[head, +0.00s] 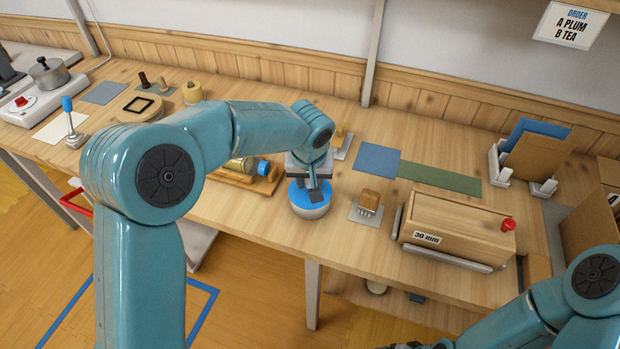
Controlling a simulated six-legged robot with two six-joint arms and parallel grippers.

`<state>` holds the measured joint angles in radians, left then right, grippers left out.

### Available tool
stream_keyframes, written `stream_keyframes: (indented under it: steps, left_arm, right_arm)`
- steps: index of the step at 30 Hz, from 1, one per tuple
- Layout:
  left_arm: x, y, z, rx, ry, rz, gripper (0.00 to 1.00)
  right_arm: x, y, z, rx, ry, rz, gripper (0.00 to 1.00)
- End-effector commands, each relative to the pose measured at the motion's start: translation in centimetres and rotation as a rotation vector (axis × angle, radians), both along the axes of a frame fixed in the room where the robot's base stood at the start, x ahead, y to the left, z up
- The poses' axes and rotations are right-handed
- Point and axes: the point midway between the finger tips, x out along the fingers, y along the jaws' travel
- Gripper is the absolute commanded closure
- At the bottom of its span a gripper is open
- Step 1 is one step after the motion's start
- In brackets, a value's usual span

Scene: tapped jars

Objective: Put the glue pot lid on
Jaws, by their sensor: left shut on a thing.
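The glue pot (311,212) is a short, round, pale grey pot near the front edge of the workbench. Its blue lid (299,196) lies over the pot's top, roughly level and centred; I cannot tell if it is fully seated. My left gripper (315,188) points down from above and is shut on the blue lid, hiding part of it. My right arm comes in at the lower right; only a dark part of my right gripper (412,345) shows at the bottom edge, and its fingers are cut off.
Left of the pot, a jar with a blue cap (262,168) lies on a wooden cradle (232,180). To the right are a wooden-handled brush (370,200) on a grey plate and a wooden box (455,225) marked 30 mm. Blue (377,159) and green (438,179) mats lie behind.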

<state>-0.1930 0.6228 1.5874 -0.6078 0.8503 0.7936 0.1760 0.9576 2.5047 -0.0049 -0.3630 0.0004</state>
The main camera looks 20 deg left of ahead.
Motion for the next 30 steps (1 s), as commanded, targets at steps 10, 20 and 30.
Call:
stream_keyframes:
  steps: [10, 20, 30]
  left_arm:
    - [0.0, 0.0, 0.0, 0.0, 0.0, 0.0, 0.99]
    - [0.0, 0.0, 0.0, 0.0, 0.0, 0.0, 0.4]
    - [-1.0, -0.3, 4.6, -0.001, -0.008, 0.0, 0.4]
  right_arm:
    - [0.0, 0.0, 0.0, 0.0, 0.0, 0.0, 0.18]
    - [0.0, 0.0, 0.0, 0.0, 0.0, 0.0, 0.18]
    - [0.0, 0.0, 0.0, 0.0, 0.0, 0.0, 0.18]
